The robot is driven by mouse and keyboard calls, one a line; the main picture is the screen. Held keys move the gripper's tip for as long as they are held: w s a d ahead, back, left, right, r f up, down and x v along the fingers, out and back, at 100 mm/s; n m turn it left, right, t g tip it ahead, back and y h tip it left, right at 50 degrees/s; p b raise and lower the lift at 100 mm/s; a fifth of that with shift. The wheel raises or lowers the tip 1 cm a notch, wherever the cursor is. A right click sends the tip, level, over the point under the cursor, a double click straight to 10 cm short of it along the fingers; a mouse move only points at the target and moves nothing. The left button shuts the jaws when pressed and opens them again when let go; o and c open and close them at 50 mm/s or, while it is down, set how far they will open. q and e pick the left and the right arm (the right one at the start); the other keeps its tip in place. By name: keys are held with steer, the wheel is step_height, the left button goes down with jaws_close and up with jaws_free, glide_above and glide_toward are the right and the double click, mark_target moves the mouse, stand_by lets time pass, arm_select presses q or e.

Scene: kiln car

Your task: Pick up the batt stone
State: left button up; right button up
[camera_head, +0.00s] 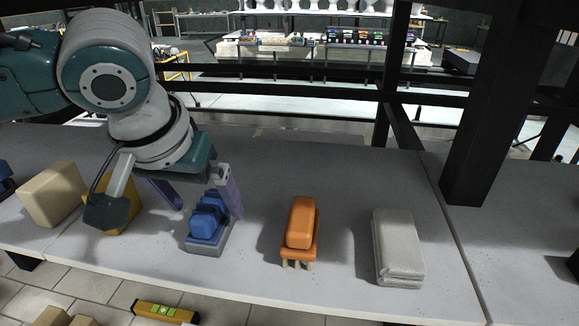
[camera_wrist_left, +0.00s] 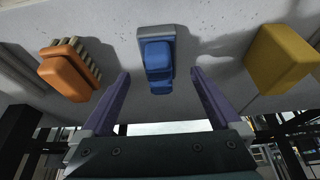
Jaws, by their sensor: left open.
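The likely batt stone is a grey block (camera_head: 207,247) with a stepped blue grip (camera_head: 206,217) on top, standing on the grey tabletop. In the left wrist view, its grey base (camera_wrist_left: 156,31) and blue grip (camera_wrist_left: 158,65) lie in the middle, ahead of and between the fingers. My left gripper (camera_head: 209,208) is open with two purple fingers, one on each side of the blue grip in the picture. I see no finger closed on it. The left wrist view shows both fingers apart (camera_wrist_left: 160,80) with nothing held. My right gripper is not in view.
An orange brush (camera_head: 301,222) stands right of the stone, and a grey-white stacked pad (camera_head: 398,245) farther right. A yellow block (camera_head: 125,208) and beige block (camera_head: 52,194) stand left. A black post (camera_head: 487,120) rises at the right. A yellow level (camera_head: 166,311) lies below the table's front edge.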

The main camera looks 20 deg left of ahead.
mark_target(206, 206)
arm_select(q)
steer(key=x, duration=0.3)
steer(key=shift+f, duration=0.15)
jaws_close()
stand_by(0.7)
